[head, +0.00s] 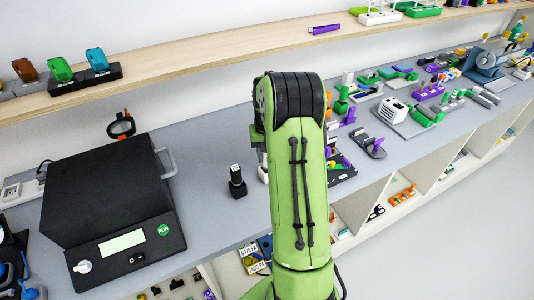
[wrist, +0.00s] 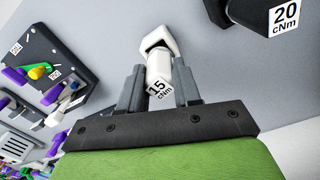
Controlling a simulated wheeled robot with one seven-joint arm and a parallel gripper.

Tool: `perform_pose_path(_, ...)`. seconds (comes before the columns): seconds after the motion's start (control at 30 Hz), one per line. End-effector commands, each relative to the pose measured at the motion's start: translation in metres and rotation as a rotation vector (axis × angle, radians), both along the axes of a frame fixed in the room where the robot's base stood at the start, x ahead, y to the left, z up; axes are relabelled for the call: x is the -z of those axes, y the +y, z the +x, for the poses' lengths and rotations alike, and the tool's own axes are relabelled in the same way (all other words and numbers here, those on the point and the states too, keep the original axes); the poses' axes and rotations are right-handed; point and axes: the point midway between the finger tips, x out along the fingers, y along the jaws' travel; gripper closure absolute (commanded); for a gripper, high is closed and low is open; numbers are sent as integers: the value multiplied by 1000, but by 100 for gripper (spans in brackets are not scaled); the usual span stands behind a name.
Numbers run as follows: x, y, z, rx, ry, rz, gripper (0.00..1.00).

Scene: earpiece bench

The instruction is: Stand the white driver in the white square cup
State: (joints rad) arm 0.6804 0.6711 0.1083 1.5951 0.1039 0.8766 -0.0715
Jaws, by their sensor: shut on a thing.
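The white driver (wrist: 160,72) is between the two fingers of my gripper (wrist: 159,86) in the wrist view. Its end, marked 15 cNm, faces the camera. Just beyond its far end is the white square cup (wrist: 150,32), with a dark opening facing the driver. The two overlap in this view, and I cannot tell whether the driver's tip is inside the cup or only in front of it. In the head view my arm hides the gripper and the driver. A small white part (head: 263,173), perhaps the cup, shows at the arm's left edge.
A black driver (head: 236,174) stands in a black holder left of my arm; its 20 cNm label (wrist: 284,15) shows in the wrist view. A black box with a display (head: 110,205) is farther left. A dark tray of coloured parts (wrist: 45,65) lies on the other side.

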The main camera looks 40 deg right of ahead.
Motion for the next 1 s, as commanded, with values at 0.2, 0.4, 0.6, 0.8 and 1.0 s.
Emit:
perform_pose_path(0.2, 3, 0, 0, 0, 0, 0, 100)
perform_pose_path(0.4, 3, 0, 0, 0, 0, 0, 61)
perform_pose_path(0.6, 3, 0, 0, 0, 0, 0, 38)
perform_pose_path(0.8, 3, 0, 0, 0, 1, 1, 38)
perform_pose_path(1.0, -24, 0, 1, 0, -4, -3, 38)
